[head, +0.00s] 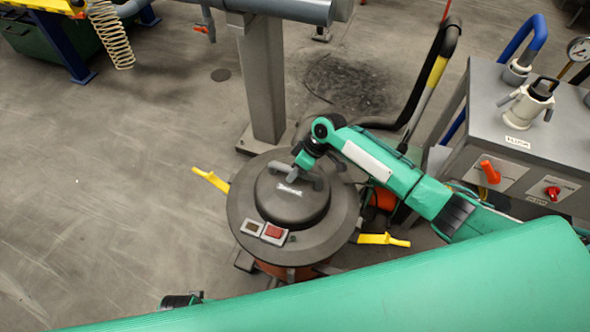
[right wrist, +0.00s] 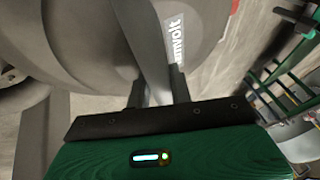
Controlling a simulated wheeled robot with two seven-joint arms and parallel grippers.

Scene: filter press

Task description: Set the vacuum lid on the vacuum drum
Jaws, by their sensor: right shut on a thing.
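The vacuum lid (head: 245,205) is a dark grey disc with a raised round dome and a grey handle on top. In the right wrist view the lid (right wrist: 75,45) fills the upper left. My right gripper (head: 306,170) is shut on the lid's handle from above. The vacuum drum (head: 290,271) is reddish and shows only as a strip below the lid's near edge. The lid hides its rim, so I cannot tell whether the lid rests on it or hovers. Yellow latches (head: 211,180) (head: 384,239) stick outward at both sides. My left gripper is not in view.
A grey metal post (head: 262,85) stands just behind the drum. A grey cabinet (head: 500,90) with a gauge, an orange handle and a red knob stands at the right. A black hose (head: 425,75) runs beside it. The floor at the left is clear.

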